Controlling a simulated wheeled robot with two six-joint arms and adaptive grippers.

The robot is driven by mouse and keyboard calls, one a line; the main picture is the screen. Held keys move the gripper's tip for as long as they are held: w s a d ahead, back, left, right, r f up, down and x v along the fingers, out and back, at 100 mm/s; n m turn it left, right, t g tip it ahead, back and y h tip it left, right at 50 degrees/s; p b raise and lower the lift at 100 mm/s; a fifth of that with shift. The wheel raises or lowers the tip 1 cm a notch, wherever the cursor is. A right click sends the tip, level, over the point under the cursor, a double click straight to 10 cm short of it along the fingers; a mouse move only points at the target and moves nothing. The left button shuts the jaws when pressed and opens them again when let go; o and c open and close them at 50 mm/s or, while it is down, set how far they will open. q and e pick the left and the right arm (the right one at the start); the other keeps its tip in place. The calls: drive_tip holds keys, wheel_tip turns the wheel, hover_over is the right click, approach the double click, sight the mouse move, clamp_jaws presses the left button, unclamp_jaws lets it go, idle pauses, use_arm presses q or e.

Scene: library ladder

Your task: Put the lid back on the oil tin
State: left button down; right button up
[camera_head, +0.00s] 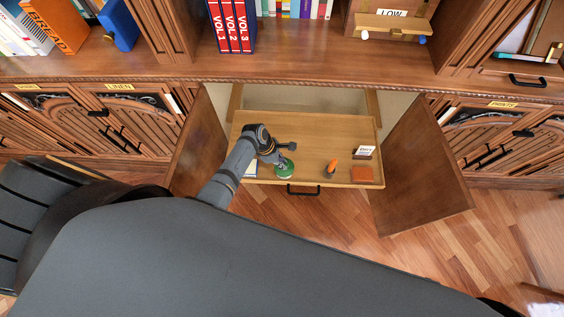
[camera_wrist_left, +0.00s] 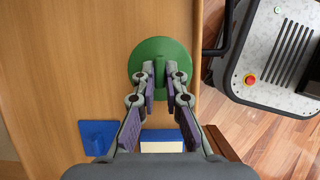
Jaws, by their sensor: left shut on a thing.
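A round green lid (camera_wrist_left: 160,52) with a raised grip across its middle fills the upper centre of the left wrist view. It also shows in the head view (camera_head: 285,173), over the front part of the pulled-out wooden drawer (camera_head: 305,140). My left gripper (camera_wrist_left: 161,78) is shut on the lid's raised grip; in the head view the gripper (camera_head: 281,158) is just above it. I cannot tell whether the oil tin is under the lid, since the disc hides what is below. My right gripper is not in view.
A blue piece (camera_wrist_left: 97,137) and a cream-and-blue block (camera_wrist_left: 162,141) lie close to the gripper. Open cabinet doors (camera_head: 420,170) flank the drawer.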

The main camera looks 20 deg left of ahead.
use_arm(q)
drive_tip(key=shift+f, duration=0.1)
idle(0.4)
drive_tip(key=shift+p, duration=0.4)
idle(0.3)
drive_tip(key=c, duration=0.8)
unclamp_jaws()
drive_tip(key=shift+c, duration=0.2)
wheel_tip(320, 180, up, 7)
drive_tip(key=p, duration=0.8)
